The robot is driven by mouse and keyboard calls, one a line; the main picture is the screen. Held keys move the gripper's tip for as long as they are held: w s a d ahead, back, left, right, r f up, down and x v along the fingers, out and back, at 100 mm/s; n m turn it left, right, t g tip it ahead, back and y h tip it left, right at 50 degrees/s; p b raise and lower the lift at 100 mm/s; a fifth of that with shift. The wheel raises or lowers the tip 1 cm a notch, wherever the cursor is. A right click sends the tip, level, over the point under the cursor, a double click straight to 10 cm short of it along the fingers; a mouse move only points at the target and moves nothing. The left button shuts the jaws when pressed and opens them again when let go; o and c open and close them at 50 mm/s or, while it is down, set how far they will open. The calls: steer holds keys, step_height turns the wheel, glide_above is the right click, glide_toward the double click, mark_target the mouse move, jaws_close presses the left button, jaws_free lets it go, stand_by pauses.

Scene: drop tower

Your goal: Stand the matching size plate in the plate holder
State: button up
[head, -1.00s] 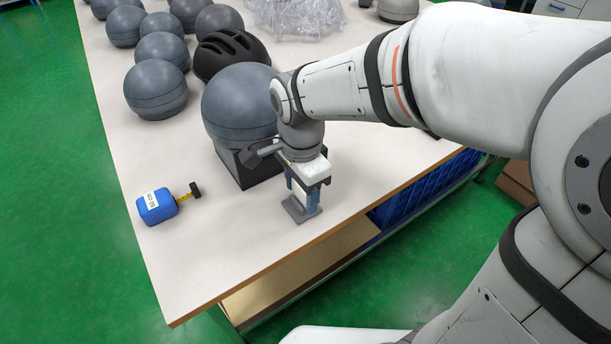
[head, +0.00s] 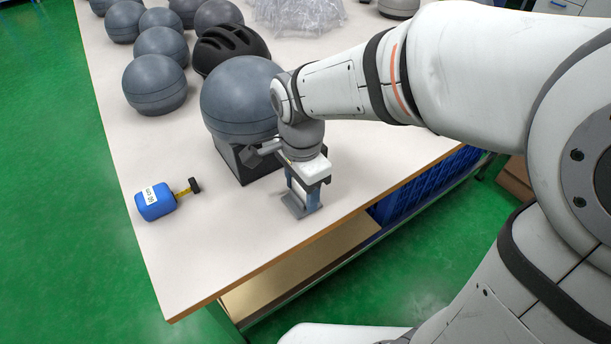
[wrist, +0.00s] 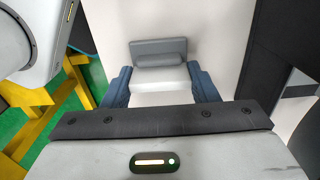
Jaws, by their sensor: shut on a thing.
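My gripper (head: 302,189) points down over the near part of the table with its blue fingers apart around a pale plate (wrist: 160,84). In the wrist view the plate fills the space between the fingers (wrist: 160,92). A small grey plate holder (wrist: 158,48) lies just beyond the plate there. In the head view the holder (head: 297,208) sits on the table under the fingertips. The plate's lower edge is at the holder; I cannot tell whether it is seated in the slot. The plate's marking cannot be read.
A large grey headform (head: 240,95) on a black stand (head: 228,155) is close behind and left of my gripper. A blue tape measure (head: 155,201) lies left on the table (head: 190,255). A black helmet (head: 232,45) and several headforms stand farther back. The table's front edge is near.

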steer(key=shift+f, duration=0.1)
stand_by(0.3)
steer(key=o, duration=1.1)
step_height(320, 180, up, 8)
steer(key=shift+f+p, duration=0.1)
steer(key=shift+p, duration=0.9)
